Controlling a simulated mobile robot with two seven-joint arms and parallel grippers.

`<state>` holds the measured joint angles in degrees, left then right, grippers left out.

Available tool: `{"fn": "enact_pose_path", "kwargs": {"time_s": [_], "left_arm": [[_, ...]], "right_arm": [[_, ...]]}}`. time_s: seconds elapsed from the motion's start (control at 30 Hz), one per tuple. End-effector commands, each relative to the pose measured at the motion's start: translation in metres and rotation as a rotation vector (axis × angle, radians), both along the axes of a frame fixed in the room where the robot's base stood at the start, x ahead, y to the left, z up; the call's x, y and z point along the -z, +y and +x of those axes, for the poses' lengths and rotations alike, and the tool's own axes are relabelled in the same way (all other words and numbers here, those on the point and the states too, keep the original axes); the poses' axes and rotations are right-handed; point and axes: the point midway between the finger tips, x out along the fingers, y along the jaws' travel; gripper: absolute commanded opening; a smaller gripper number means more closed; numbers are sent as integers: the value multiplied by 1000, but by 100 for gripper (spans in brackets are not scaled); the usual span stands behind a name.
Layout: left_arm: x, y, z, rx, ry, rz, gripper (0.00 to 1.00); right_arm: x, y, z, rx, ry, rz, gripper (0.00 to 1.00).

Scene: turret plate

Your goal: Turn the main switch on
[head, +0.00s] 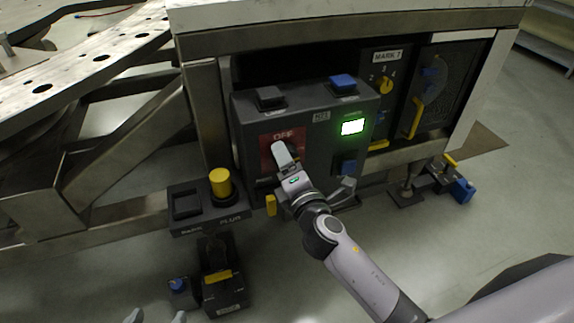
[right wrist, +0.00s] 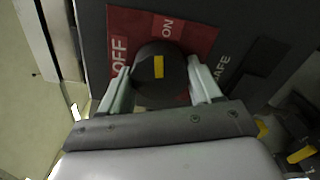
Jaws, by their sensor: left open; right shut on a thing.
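The main switch is a dark round knob (right wrist: 158,88) with a yellow mark, on a red plate (right wrist: 198,42) lettered OFF and ON. In the right wrist view, the mark runs up and down the picture; I cannot tell exactly which label it points at. My right gripper (right wrist: 160,82) is shut on the knob, one finger on each side. In the head view, my right gripper (head: 284,156) hides the knob, and part of the red plate (head: 270,145) shows behind it. My left gripper (head: 156,318) is open and empty at the bottom edge, its fingertips just in view.
The dark control box (head: 250,115) has a lit green display (head: 353,127), a black button (head: 270,97) and blue buttons (head: 343,82) around the plate. A yellow peg (head: 221,182) stands on a bracket at left. A yellow selector (head: 385,86) is at right.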

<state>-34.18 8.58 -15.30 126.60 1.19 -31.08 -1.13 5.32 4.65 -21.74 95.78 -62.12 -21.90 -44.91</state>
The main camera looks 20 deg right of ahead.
Motion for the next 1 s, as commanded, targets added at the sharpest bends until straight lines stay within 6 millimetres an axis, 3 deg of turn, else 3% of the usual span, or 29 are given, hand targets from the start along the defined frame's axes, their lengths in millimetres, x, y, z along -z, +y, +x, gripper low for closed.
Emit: {"fn": "enact_pose_path", "kwargs": {"time_s": [0.4,1.0], "left_arm": [[-5,-3,4,11,-26,1,74],[-2,-2,1,16,-20,7,74]], "right_arm": [[2,1,-1,-1,12,205,33],[2,2,-1,-2,15,240,33]]}}
